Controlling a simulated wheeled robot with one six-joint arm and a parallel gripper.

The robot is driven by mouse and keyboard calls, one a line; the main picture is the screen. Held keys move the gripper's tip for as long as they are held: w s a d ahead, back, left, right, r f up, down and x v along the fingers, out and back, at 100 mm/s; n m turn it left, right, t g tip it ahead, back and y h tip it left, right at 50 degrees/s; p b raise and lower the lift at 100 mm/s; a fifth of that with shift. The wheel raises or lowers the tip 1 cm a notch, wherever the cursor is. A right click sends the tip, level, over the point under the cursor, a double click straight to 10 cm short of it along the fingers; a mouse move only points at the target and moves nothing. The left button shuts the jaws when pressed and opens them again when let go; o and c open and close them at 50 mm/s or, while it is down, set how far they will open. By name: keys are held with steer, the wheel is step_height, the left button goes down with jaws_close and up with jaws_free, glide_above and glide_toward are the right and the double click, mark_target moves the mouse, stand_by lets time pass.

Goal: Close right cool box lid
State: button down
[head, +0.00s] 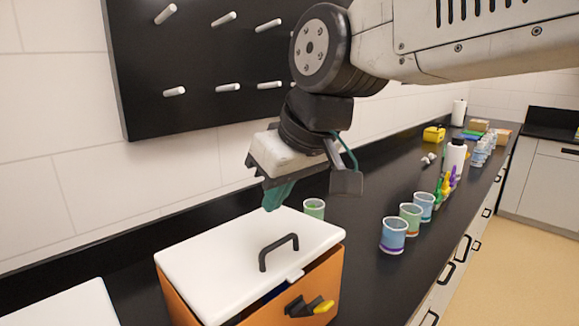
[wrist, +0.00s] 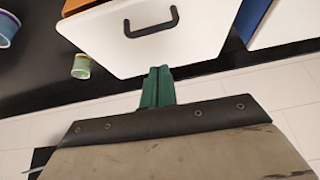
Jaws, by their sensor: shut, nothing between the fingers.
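The right cool box is an orange box (head: 322,289) with a white lid (head: 225,262) and a black handle (head: 279,251). The lid is slightly raised at the front, with a dark gap and a bit of blue under its edge. A black latch with a yellow tab (head: 322,307) is on the front. My gripper (head: 272,205) is shut and empty, its green fingers pointing down by the lid's back edge. In the wrist view the fingers (wrist: 154,70) overlap the edge of the white lid (wrist: 185,50); I cannot tell if they touch it.
Another white lid (head: 68,306) is at the lower left, beside the orange box. A small green-labelled cup (head: 314,208) stands behind the box. Several cups, such as a blue one (head: 393,235), and bottles line the counter to the right. A black pegboard (head: 205,60) hangs on the wall.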

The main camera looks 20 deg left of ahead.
glide_above(274, 257)
steer(key=d, duration=0.1)
steer(key=shift+s+d+f, duration=0.1)
steer(key=shift+s+f, duration=0.05)
steer(key=shift+f, duration=0.9)
steer(key=shift+s+d+f, duration=0.1)
steer(key=shift+s+f, duration=0.05)
steer(key=shift+f, duration=0.85)
steer(key=shift+s+d+f, duration=0.15)
steer(key=shift+d+f, duration=0.15)
steer(key=shift+f, duration=0.3)
steer(key=shift+s+d+f, duration=0.15)
steer(key=shift+d+f, duration=0.1)
steer(key=shift+f, duration=0.3)
steer(key=shift+r, duration=0.15)
